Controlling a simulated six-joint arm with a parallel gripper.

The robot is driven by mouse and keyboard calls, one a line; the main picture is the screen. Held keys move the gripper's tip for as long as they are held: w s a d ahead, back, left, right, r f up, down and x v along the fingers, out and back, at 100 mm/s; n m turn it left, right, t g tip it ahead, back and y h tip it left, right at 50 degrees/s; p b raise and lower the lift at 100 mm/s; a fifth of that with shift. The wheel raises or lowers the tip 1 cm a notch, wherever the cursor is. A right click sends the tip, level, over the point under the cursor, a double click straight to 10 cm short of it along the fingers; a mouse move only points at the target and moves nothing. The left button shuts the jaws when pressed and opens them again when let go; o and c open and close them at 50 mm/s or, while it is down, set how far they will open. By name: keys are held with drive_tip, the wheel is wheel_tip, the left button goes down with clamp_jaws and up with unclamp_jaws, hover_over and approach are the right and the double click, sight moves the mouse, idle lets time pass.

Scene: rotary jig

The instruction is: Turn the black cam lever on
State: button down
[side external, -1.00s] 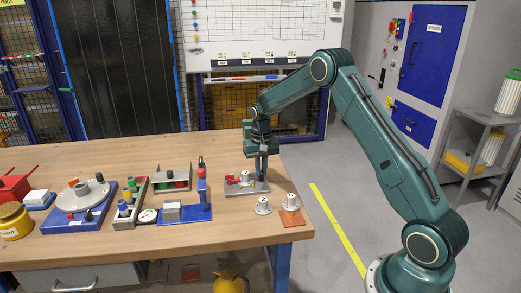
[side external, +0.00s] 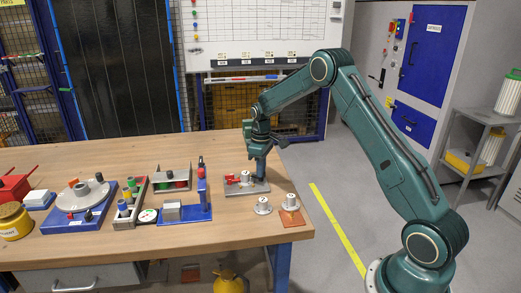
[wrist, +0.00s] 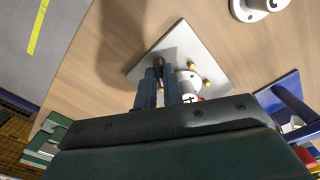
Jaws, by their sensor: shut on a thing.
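The black cam lever (wrist: 160,67) shows in the wrist view as a dark knob between my fingertips, at the edge of a pale metal plate (wrist: 183,42). My gripper (wrist: 160,82) is shut on it, pointing down. In the side view my gripper (side external: 261,178) is low over the right part of the same plate (side external: 240,191), and the fingers hide the lever. A white cylinder marked with a dark symbol (wrist: 188,82) stands on the plate beside the fingers. A red clamp (side external: 234,178) sits on the plate's left part.
Two pale flanged parts stand right of the plate, one on the bench (side external: 263,207) and one on an orange pad (side external: 292,219). A blue fixture (side external: 185,215) stands to the left. The bench's right edge is close to my gripper.

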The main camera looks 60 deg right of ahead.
drive_tip(key=n, duration=0.6)
idle(0.5)
drive_tip(key=c, duration=1.5)
unclamp_jaws()
drive_tip(key=shift+r, duration=0.1)
drive_tip(key=shift+r, duration=6.85)
